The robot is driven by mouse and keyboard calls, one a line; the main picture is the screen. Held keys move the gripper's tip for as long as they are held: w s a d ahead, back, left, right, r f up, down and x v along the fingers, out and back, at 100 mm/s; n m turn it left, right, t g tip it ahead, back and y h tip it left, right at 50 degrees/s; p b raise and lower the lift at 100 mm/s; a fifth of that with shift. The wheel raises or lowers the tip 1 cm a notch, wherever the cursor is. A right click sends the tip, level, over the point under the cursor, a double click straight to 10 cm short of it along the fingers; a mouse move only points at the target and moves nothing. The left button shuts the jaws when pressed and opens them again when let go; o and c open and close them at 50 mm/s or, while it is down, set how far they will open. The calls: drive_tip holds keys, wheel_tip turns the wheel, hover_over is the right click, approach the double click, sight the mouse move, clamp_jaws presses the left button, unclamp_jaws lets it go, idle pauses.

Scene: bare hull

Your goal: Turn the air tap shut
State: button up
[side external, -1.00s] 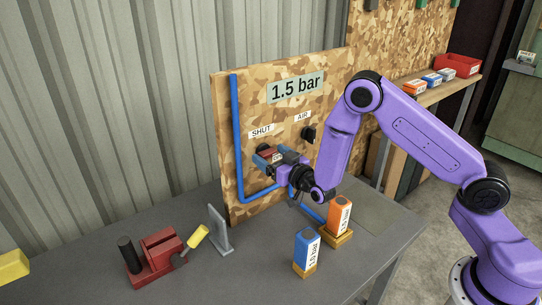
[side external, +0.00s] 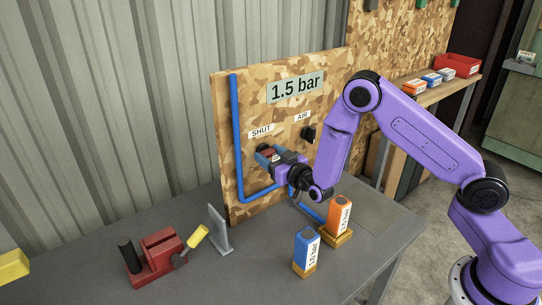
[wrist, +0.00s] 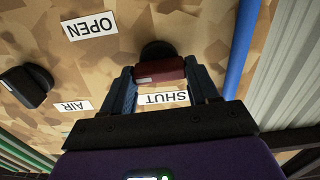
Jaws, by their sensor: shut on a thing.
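The air tap's dark red handle (wrist: 160,70) sits on a black hub (wrist: 157,49) on the chipboard panel. It lies crosswise in the wrist view, near the SHUT label (wrist: 163,98). My gripper (wrist: 162,76) is shut on the handle, with one blue finger at each end of it. In the side external view my gripper (side external: 268,155) is at the panel below the SHUT label (side external: 261,131), and only a little red of the handle shows between the fingers. The OPEN label (wrist: 90,25) shows in the wrist view; the AIR label (side external: 303,116) is right of SHUT.
A black knob (side external: 308,134) sticks out below AIR. A blue pipe (side external: 238,140) runs down the panel. A red vise-like tool (side external: 156,255) and a grey plate (side external: 219,230) are to the left.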

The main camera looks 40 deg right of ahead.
drive_tip(key=n, duration=0.4)
drive_tip(key=shift+w+a+n, duration=0.1)
drive_tip(key=shift+n, duration=0.2)
drive_tip(key=n, duration=0.8)
drive_tip(key=shift+a+n, duration=0.1)
drive_tip(key=shift+n, duration=2.2)
drive_tip(key=o, duration=1.1)
drive_tip(key=shift+f, duration=0.1)
drive_tip(key=shift+c, duration=0.2)
drive_tip(key=shift+f, duration=0.1)
